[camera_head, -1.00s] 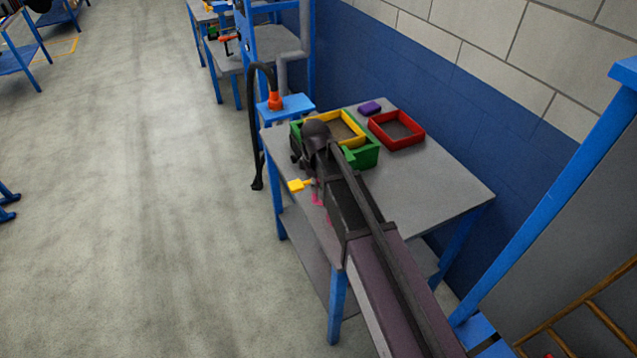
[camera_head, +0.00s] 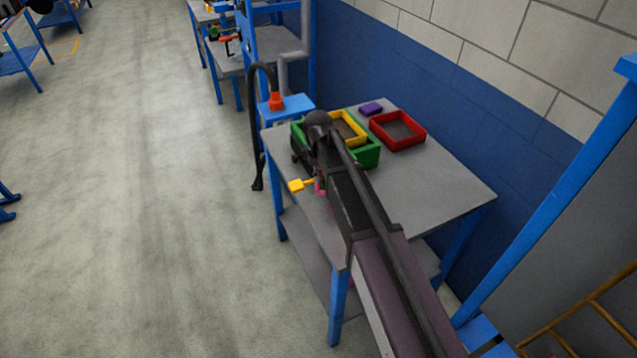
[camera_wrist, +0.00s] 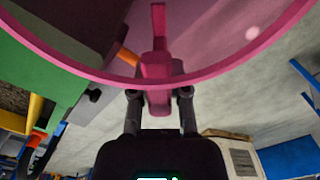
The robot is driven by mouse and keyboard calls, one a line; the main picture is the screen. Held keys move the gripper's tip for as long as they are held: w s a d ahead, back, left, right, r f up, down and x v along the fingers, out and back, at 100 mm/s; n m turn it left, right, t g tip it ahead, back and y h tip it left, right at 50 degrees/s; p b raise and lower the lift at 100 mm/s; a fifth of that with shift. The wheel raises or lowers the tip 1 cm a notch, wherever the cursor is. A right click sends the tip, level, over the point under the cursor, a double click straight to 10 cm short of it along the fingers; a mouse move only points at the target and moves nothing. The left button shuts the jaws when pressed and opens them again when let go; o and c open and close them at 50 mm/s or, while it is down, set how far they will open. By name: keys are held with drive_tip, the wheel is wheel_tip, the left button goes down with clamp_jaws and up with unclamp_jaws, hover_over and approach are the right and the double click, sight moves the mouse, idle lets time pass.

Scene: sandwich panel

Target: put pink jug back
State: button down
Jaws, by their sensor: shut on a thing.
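In the wrist view my gripper (camera_wrist: 160,97) is shut on the handle of the pink jug (camera_wrist: 65,60). The jug's wide round rim arcs across the top of that view. Its inside looks empty. In the head view my arm hides almost all of the jug; only a small pink patch shows beside the arm near the yellow piece, above the table's left edge. My gripper's fingers are hidden by the arm there.
The grey table (camera_head: 430,180) holds a green crate (camera_head: 371,156), a yellow tray (camera_head: 356,129), a red tray (camera_head: 420,137) and a purple block (camera_head: 371,108). A yellow piece (camera_head: 297,185) sits at the left edge. The table's right half is clear.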

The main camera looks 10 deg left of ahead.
sight(318, 190)
drive_tip(key=shift+s+f+b, duration=0.1)
drive_tip(key=shift+f+b, duration=1)
drive_tip(key=shift+f, duration=0.45)
drive_tip(key=c, duration=0.6)
unclamp_jaws()
wheel_tip(318, 190, up, 12)
drive_tip(key=p, duration=1.2)
